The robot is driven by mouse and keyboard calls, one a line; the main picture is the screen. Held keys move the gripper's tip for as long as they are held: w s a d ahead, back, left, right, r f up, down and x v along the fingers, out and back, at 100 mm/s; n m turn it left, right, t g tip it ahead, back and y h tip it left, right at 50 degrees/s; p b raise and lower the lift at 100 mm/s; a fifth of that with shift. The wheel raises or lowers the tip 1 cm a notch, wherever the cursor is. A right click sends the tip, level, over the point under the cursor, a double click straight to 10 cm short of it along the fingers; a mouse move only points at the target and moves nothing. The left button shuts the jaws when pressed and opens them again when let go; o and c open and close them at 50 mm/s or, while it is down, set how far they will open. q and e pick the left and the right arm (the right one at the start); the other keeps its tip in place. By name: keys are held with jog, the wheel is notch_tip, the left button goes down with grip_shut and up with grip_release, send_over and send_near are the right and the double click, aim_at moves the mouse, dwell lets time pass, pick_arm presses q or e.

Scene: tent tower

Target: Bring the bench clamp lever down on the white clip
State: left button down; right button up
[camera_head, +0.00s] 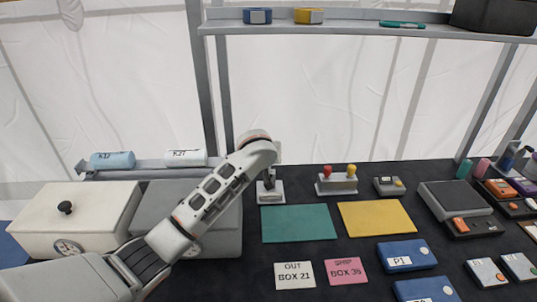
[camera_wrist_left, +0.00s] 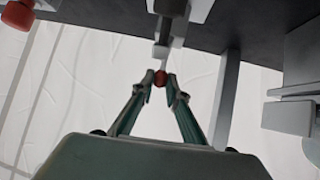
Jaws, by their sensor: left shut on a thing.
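The bench clamp (camera_head: 270,196) stands on the dark bench behind the green mat, partly covered by my left arm in the head view. I cannot make out the white clip. My right gripper is in neither view.
A stand with red and yellow knobs (camera_head: 337,184) is right of the clamp. The green mat (camera_head: 298,223) and yellow mat (camera_head: 377,217) lie bare in front. White (camera_head: 75,220) and grey bins stand left. A shelf (camera_head: 370,30) runs above the back.

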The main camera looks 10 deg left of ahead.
pick_arm(q)
jog(key=shift+s+f+t, duration=0.1)
jog(key=shift+s+t, duration=0.2)
jog(key=shift+t, duration=0.1)
dwell(0.3)
jog(key=c, duration=2)
grip_release()
jog(key=shift+s+d+r, duration=0.15)
jog(key=shift+s+r, duration=0.15)
jog(key=shift+s, duration=0.1)
jog(key=v, duration=1.1)
jog(key=shift+s, duration=0.1)
